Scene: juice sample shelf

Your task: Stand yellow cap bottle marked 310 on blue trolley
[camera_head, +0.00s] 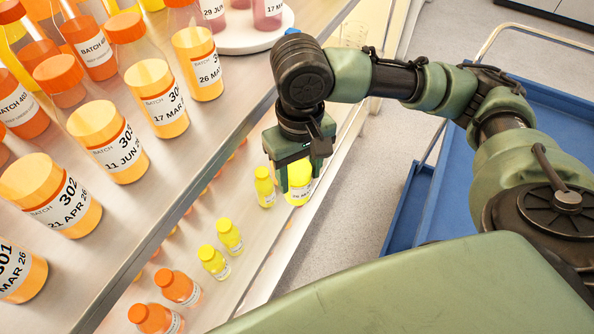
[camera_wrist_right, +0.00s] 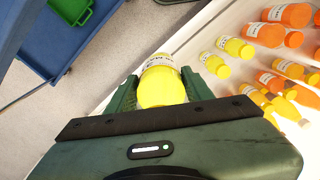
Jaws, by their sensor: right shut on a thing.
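My right gripper (camera_head: 298,168) is shut on a yellow-cap bottle (camera_head: 299,190) and points down beside the lower shelf. In the right wrist view the bottle (camera_wrist_right: 160,88) sits between the two green fingers, cap towards the camera. Its label is partly hidden and I cannot read its number. The blue trolley (camera_head: 558,122) stands at the right in the head view, apart from the bottle and partly covered by my right arm. It also shows at the upper left of the right wrist view (camera_wrist_right: 28,42). My left gripper is not in view.
The upper shelf (camera_head: 232,128) holds several large orange-cap bottles. Small yellow-cap bottles (camera_head: 229,236) and orange-cap bottles (camera_head: 178,287) stand on the lower shelf, one yellow close beside the held bottle. Bare floor (camera_head: 352,215) lies between shelf and trolley.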

